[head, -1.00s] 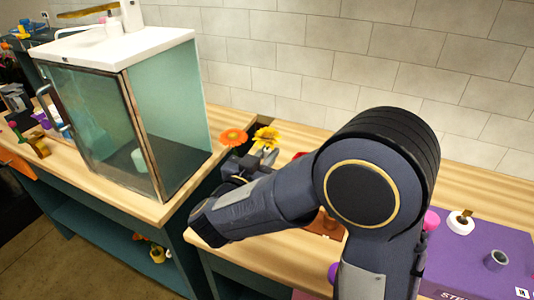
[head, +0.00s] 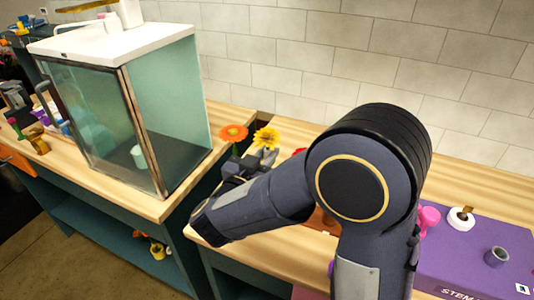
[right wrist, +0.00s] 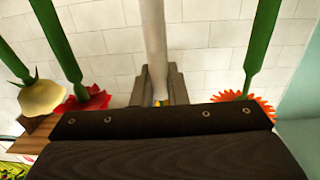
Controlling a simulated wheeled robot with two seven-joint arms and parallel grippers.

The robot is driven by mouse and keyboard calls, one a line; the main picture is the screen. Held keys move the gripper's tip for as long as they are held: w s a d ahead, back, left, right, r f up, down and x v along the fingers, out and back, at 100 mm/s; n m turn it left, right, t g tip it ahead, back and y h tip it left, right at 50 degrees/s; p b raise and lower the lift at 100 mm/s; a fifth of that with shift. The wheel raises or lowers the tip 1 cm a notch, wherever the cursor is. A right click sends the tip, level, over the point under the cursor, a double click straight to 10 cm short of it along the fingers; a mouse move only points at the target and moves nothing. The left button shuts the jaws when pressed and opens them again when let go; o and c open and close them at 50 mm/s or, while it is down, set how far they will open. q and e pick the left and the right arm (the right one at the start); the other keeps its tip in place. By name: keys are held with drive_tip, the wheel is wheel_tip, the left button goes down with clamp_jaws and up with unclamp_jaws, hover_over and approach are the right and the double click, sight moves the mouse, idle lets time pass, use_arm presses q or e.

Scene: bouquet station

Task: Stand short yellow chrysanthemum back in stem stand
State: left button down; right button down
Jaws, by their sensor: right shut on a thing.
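The yellow chrysanthemum (head: 266,138) stands upright in the head view, just above my right gripper (head: 262,156). In the right wrist view my right gripper (right wrist: 158,88) is shut on its pale stem (right wrist: 153,35); only a speck of yellow shows past the fingers. An orange flower (head: 233,132) is close by on the left; it also shows in the right wrist view (right wrist: 246,106). The stem stand is mostly hidden behind my right arm, and the lower end of the held stem is not visible. My left gripper is out of view.
A red flower (right wrist: 85,101) and a cream flower (right wrist: 40,97) on green stems are near the gripper. A glass-sided cabinet (head: 170,100) stands at left. A purple box (head: 470,255) with a white roll (head: 461,221) lies at right.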

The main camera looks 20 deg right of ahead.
drive_tip(key=shift+f, duration=0.85)
idle(0.7)
drive_tip(key=c, duration=0.8)
unclamp_jaws()
drive_tip(key=p+v, duration=0.1)
drive_tip(key=v, duration=0.8)
idle(0.8)
idle(0.6)
